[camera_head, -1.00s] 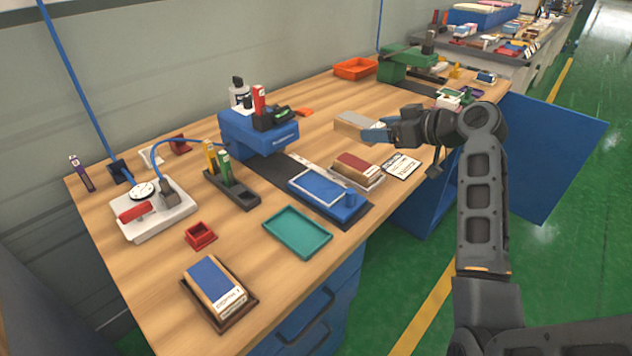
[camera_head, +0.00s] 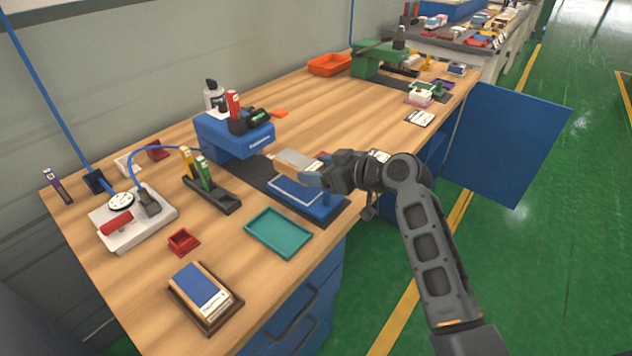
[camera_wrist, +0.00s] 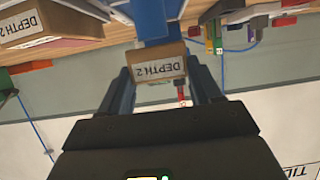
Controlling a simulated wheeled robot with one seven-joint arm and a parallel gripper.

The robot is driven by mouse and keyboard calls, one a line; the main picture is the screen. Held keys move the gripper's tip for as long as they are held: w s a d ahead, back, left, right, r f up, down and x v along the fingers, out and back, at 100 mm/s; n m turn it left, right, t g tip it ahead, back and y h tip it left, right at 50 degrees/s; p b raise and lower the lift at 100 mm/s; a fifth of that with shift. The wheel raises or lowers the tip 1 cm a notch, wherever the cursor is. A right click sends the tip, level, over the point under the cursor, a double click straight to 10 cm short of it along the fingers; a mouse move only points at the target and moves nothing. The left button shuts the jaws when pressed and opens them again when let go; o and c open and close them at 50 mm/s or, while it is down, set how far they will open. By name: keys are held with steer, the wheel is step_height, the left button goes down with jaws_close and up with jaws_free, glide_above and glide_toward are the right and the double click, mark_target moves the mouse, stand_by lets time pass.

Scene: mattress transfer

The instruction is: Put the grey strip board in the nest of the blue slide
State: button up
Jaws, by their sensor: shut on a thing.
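My gripper (camera_head: 318,177) is shut on the grey strip board (camera_head: 295,160), a block with a greyish top and tan sides. It holds the board in the air, over or just behind the blue slide (camera_head: 325,212) in the head view. In the wrist view the board's end (camera_wrist: 158,70) sits between the two fingers, with the label "DEPTH 2" upside down. The slide has a blue top with a pale outline and lies on a dark strip. The board and gripper cover part of the slide, so its nest is partly hidden.
A blue press-like block (camera_head: 235,135) stands behind the slide. A teal tray (camera_head: 278,233) lies in front, left of it. A dark holder (camera_head: 212,195) with coloured sticks is further left. A blue-topped block in a brown tray (camera_head: 205,297) is near the front edge.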

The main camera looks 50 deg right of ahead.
mark_target(316, 197)
steer(key=shift+w+a+f, duration=0.15)
steer(key=shift+f, duration=1.95)
steer(key=shift+f, duration=0.1)
steer(key=shift+f, duration=0.15)
steer(key=o, duration=1.3)
steer(key=shift+r, duration=0.25)
